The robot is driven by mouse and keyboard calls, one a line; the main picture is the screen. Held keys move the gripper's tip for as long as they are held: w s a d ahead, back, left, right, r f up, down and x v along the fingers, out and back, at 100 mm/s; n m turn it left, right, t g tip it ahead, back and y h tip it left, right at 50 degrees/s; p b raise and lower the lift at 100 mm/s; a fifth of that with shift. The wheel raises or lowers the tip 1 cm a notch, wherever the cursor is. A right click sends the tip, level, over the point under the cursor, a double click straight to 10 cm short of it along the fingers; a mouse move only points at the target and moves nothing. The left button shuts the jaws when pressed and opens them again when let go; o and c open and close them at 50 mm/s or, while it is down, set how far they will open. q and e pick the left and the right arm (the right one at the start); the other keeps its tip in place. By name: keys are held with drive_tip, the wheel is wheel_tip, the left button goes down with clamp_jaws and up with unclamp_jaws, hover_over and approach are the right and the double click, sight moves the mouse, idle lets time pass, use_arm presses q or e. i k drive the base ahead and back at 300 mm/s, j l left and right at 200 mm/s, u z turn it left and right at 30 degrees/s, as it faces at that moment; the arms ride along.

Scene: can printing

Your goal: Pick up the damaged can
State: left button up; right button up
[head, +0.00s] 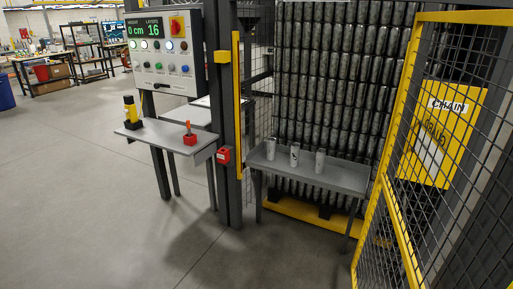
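Three small, light silver cans stand upright in a row on a grey shelf table (345,179) in front of the stacked cans. They are the left can (271,149), the middle can (294,155) and the right can (320,161). The middle can seems to carry a dark mark low on its side. At this size I cannot tell for sure which can is damaged. Neither of my grippers is in view.
A tall wall of stacked cans (335,80) stands behind the shelf table. A yellow-framed mesh gate (395,130) is at right. A control panel (163,55) and a small side table (160,135) with a yellow-black device (131,112) stand at left. The floor in front is clear.

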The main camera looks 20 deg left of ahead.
sight(271, 149)
drive_tip(key=i+j+z, duration=0.15)
drive_tip(key=i+j, duration=1.15)
drive_tip(key=j, duration=0.1)
